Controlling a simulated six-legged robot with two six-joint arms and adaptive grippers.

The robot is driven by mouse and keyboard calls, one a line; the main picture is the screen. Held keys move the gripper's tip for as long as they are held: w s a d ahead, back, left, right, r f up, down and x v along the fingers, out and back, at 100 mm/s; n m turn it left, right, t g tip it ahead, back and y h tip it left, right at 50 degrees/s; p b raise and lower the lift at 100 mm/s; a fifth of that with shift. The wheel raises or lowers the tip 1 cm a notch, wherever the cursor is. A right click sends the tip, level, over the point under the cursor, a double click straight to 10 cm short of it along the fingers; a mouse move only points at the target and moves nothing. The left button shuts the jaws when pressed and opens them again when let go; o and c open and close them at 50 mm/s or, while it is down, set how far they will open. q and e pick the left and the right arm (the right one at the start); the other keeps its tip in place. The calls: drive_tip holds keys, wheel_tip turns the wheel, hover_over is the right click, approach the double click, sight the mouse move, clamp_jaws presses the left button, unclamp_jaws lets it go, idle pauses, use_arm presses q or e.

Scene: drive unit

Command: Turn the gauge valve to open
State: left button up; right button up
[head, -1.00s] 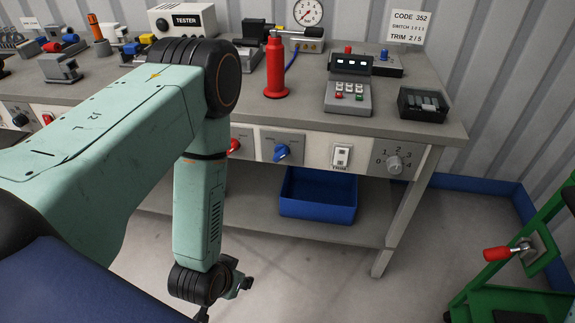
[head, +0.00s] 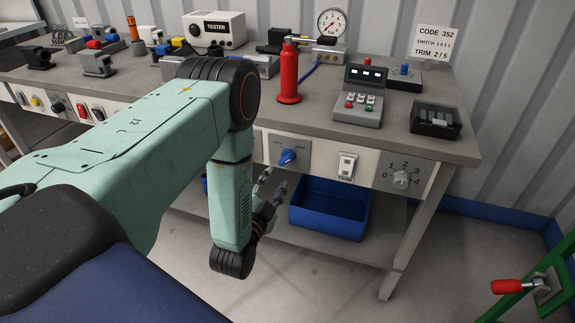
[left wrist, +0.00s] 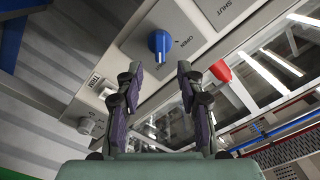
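A blue knob (head: 287,157) sits on a grey panel plate on the bench front. In the left wrist view the blue knob (left wrist: 159,41) is ahead of the fingers, with an OPEN label beside it and a SHUT label farther up. Its exact setting is hard to read. My left gripper (head: 272,182) is just below and left of the knob in the head view. In the left wrist view its fingers (left wrist: 160,72) are spread, with a clear gap between them; they appear apart from the knob. My right gripper is not in view.
A TRIM rocker switch (head: 347,166) and a numbered dial (head: 401,179) are right of the knob. A red knob (left wrist: 220,71) is nearby. A dial gauge (head: 332,22) and red cylinder (head: 289,78) stand on the bench. A blue bin (head: 330,208) sits on the shelf below.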

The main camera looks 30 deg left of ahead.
sight(284, 163)
use_arm(q)
drive_tip(key=b+x, duration=0.1)
drive_tip(key=x, duration=0.5)
drive_tip(key=shift+w+a+f+b, duration=0.15)
drive_tip(key=shift+w+b, duration=0.1)
drive_tip(key=shift+b, duration=0.15)
drive_tip(key=shift+w+a, duration=0.1)
drive_tip(key=shift+w, duration=0.55)
drive_tip(key=shift+c, duration=0.5)
clamp_jaws()
